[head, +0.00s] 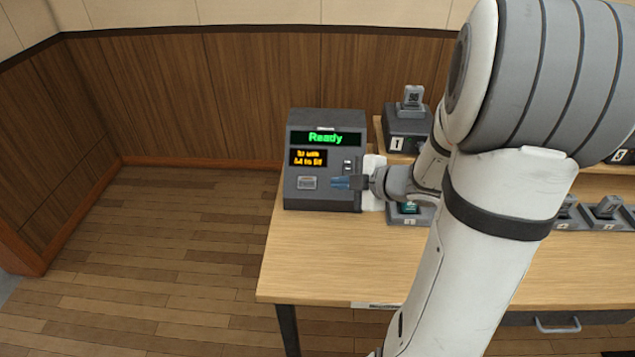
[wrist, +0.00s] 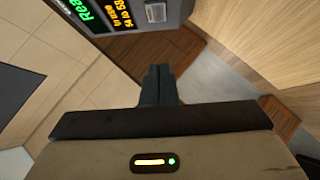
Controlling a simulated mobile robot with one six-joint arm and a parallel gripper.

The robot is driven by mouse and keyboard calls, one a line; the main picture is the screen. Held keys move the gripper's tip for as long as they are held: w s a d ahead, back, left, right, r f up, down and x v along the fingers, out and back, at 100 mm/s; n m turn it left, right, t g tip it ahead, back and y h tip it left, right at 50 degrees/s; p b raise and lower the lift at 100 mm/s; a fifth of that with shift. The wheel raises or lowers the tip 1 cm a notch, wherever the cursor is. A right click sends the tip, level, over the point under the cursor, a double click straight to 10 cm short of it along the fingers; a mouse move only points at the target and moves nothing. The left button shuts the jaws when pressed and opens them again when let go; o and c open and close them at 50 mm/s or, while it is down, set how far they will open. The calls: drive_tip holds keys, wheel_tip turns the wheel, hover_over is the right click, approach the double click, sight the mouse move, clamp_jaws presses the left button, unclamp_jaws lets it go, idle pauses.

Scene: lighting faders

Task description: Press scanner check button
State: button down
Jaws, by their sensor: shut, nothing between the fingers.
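The grey scanner (head: 325,204) stands at the left end of the table, with a green "Ready" display and a smaller amber display. A light grey button-like piece (head: 307,183) sits low on its face; any label is too small to read. My gripper (head: 337,183) is shut and empty, in front of the scanner's lower face, just right of that piece. I cannot tell if the fingertips touch the scanner.
A block marked 1 (head: 406,136) stands behind on a raised shelf. More grey blocks (head: 606,208) stand at the right. The table front (head: 330,265) is clear. My arm hides the table's middle.

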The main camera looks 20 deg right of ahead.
drive_tip(key=b, duration=0.2)
approach(302, 183)
drive_tip(key=w+a, duration=0.1)
drive_tip(key=a, duration=0.3)
drive_tip(key=shift+w+d+f, duration=0.25)
drive_tip(key=shift+w+f, duration=0.45)
drive_tip(key=shift+f, duration=0.05)
drive_tip(key=shift+w+d+f, duration=0.25)
drive_tip(key=shift+w+f, duration=0.45)
